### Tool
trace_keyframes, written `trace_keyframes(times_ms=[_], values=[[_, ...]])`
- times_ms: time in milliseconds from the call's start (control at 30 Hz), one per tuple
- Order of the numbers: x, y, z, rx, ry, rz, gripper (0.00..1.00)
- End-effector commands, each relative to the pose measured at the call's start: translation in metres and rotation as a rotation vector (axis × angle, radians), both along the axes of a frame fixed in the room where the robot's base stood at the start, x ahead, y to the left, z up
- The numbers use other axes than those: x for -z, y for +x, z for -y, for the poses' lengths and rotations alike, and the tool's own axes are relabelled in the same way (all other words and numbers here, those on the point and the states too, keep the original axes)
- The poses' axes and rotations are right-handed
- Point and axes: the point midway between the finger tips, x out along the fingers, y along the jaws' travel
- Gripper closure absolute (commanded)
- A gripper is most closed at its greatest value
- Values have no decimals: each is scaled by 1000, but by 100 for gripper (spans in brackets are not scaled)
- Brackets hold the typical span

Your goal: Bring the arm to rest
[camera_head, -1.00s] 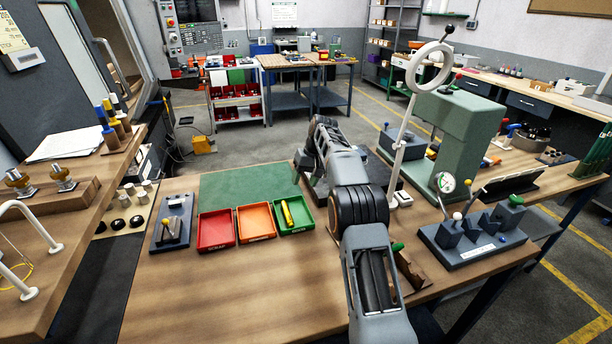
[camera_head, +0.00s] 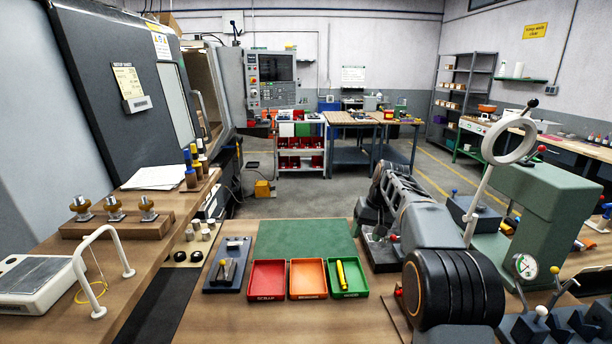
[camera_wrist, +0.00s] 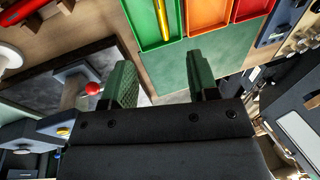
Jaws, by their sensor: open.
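My gripper (camera_wrist: 164,82) shows in the wrist view with its two green-padded fingers spread apart. Nothing is between them. The wrist view looks past the fingers to the bench, with the green mat (camera_wrist: 222,52) and the trays above them in the picture. In the head view my arm (camera_head: 425,222) is folded at the right, over the right part of the bench. My gripper cannot be made out there.
A red tray (camera_head: 267,281), an orange tray (camera_head: 308,279) and a green tray (camera_head: 346,291) holding a yellow piece (camera_head: 341,274) stand left of my arm. A green press (camera_head: 545,215) and a ring-topped stand (camera_head: 480,190) are close on its right.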

Motion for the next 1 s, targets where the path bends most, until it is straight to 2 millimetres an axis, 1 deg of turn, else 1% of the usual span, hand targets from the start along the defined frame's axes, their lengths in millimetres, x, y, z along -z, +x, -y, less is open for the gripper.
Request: trace_keyframes(times_ms=[33,67,100,167,200,267,300,367,400,500,600,700,800,900,1000], values=[[-14,-21,-5,5,-21,23,46],[-19,-33,-8,9,-34,34,46],[-25,-50,-11,13,-49,51,46],[-30,-77,-15,19,-74,75,46],[-33,-95,-18,22,-89,93,46],[-33,-123,-21,26,-112,119,46],[-31,-141,-23,26,-127,136,46],[-27,-169,-25,28,-146,161,46],[-22,-186,-27,28,-159,177,46],[-8,-223,-28,26,-185,215,46],[7,-253,-29,23,-204,246,46],[21,-275,-30,18,-217,269,46],[31,-288,-29,16,-226,283,46],[37,-295,-30,15,-232,290,46],[37,-295,-30,15,-232,290,46]])
